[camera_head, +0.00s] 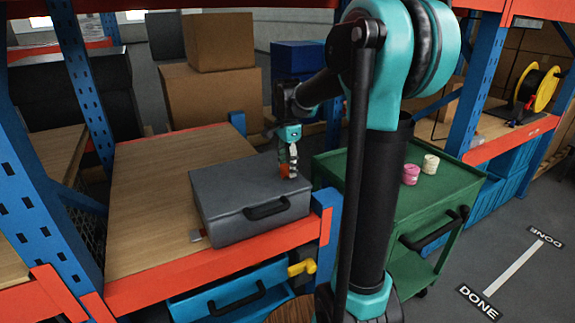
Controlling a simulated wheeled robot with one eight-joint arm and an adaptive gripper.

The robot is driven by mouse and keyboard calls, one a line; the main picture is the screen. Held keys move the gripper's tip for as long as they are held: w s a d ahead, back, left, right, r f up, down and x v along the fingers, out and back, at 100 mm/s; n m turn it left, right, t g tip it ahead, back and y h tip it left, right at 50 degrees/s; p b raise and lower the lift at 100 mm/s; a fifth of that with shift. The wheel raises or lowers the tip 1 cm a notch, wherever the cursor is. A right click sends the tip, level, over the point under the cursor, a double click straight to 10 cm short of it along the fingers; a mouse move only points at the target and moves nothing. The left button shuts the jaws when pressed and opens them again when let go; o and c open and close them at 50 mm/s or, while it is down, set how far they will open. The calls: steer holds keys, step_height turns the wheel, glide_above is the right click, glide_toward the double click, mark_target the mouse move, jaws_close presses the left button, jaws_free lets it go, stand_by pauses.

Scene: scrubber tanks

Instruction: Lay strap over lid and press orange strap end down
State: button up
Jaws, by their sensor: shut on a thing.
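A grey case with a flat lid (230,183) and a dark front handle sits on the wooden shelf, near its front right edge. My gripper (289,168) is over the right part of the lid, pointing down. It is shut on a small orange strap end (286,171), low at the lid's surface; I cannot tell whether it touches the lid. The rest of the strap is not clearly visible. A small grey and red piece (197,236) lies at the case's front left corner.
The wooden shelf (150,190) is clear left of the case. Blue uprights and orange beams frame it. Cardboard boxes (215,95) stand behind. A green cart (440,190) with a pink roll (411,174) and a cream roll (431,164) stands at right. A blue crate (230,290) is below.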

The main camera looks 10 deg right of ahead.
steer(key=shift+f, duration=0.4)
stand_by(0.4)
steer(key=o, duration=1.1)
steer(key=shift+o, duration=0.9)
steer(key=shift+r, duration=4.25)
